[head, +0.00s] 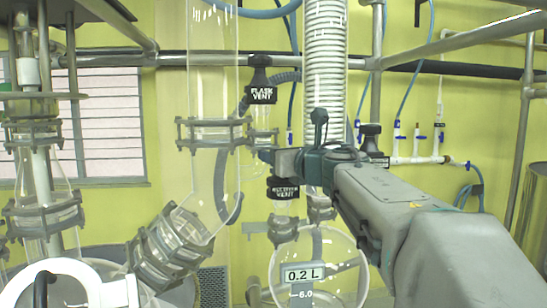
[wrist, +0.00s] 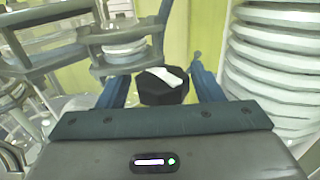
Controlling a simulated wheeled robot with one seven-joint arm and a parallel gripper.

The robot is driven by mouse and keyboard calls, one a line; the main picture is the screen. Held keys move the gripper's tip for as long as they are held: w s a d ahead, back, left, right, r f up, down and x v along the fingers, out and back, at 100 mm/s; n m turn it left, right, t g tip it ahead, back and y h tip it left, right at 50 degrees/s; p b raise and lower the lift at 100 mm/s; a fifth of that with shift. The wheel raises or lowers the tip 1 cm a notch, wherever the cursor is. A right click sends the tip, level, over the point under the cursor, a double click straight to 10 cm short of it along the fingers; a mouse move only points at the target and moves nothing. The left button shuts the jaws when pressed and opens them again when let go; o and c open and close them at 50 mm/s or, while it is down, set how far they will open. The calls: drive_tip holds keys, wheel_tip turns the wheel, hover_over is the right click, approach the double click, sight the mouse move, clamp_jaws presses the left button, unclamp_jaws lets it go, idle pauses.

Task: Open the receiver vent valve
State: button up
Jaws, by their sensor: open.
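The black receiver vent valve (head: 284,190), with a white-lettered label, is in the head view just below my gripper (head: 276,157). Its upper part is partly hidden by the gripper. In the wrist view, a black faceted knob (wrist: 161,92) with a white mark on its face shows between the two blue fingers of my gripper (wrist: 160,79). The mark is too blurred to read there. The fingers are open, with a visible gap on each side of the knob, and they hold nothing.
The black flask vent valve (head: 261,94) sits above my gripper. A white corrugated hose (head: 325,60) rises close by and shows at the right in the wrist view (wrist: 272,65). A clear glass vessel with a 0.2 L display (head: 301,275) hangs below. Metal rails cross behind.

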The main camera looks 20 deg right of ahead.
drive_tip(key=m+h+p, duration=0.1)
drive_tip(key=m+h, duration=0.2)
drive_tip(key=h, duration=0.1)
drive_tip(key=shift+r+h, duration=0.1)
drive_tip(key=shift+h, duration=0.3)
drive_tip(key=shift+m+g+h+p, duration=0.45)
drive_tip(key=shift+m+g+h, duration=0.45)
drive_tip(key=shift+m+h, duration=0.85)
drive_tip(key=shift+n+h, duration=0.25)
drive_tip(key=shift+c, duration=0.3)
drive_tip(key=c, duration=0.7)
drive_tip(key=shift+d+n+t+y+b, duration=0.1)
drive_tip(key=shift+n+t+y+b, duration=0.65)
drive_tip(key=shift+n+y, duration=1.2)
drive_tip(key=n+y, duration=0.1)
drive_tip(key=y, duration=0.2)
drive_tip(key=n+y+b, duration=0.1)
drive_tip(key=n+y, duration=0.1)
drive_tip(key=y, duration=0.2)
drive_tip(key=shift+n, duration=0.25)
drive_tip(key=shift+n+y, duration=0.3)
drive_tip(key=shift+y, duration=0.35)
drive_tip(key=shift+o, duration=0.5)
drive_tip(key=shift+s+a+r+n+y, duration=0.1)
drive_tip(key=shift+s+a+n+y, duration=0.1)
drive_tip(key=shift+a+n+y, duration=0.1)
drive_tip(key=shift+g, duration=0.25)
